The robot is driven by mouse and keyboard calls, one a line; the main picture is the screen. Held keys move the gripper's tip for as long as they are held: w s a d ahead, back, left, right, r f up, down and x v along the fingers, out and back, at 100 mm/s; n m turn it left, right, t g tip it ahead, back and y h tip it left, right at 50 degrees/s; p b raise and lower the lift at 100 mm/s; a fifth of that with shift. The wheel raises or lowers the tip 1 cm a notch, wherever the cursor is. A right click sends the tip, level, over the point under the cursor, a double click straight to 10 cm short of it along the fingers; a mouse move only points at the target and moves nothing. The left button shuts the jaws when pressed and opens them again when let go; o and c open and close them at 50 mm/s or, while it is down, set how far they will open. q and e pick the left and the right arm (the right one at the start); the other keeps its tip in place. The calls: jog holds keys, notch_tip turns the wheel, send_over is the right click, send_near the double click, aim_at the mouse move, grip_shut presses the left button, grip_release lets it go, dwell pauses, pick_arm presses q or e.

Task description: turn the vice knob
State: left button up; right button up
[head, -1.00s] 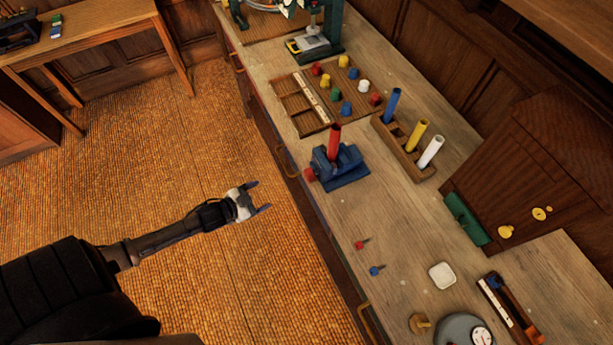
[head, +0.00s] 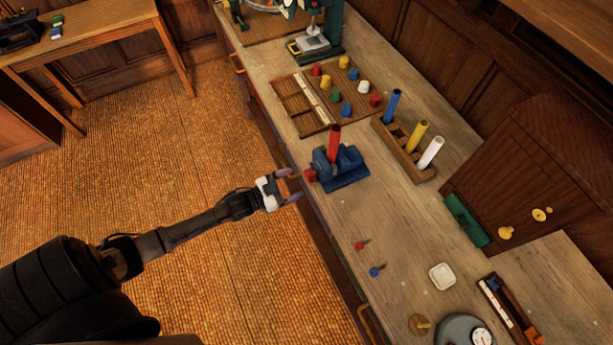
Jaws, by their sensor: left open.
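The blue vice (head: 343,166) sits near the left edge of the workbench, with a red rod (head: 334,143) standing upright in it. Its red knob (head: 310,175) sticks out on the left side, at the bench edge. My left gripper (head: 292,186) is open, with its two fingers pointing right at the knob. The fingertips are close to the knob; I cannot tell whether they touch it. My right gripper is not in view.
A wooden rack (head: 405,155) with blue, yellow and white rods stands right of the vice. A sorting board (head: 328,97) with coloured pegs lies behind it. Red and blue pins (head: 368,257) and a white dish (head: 442,276) lie nearer. Bench between is clear.

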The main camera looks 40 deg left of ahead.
aim_at(306, 178)
pick_arm(q)
jog(key=shift+x, duration=2.65)
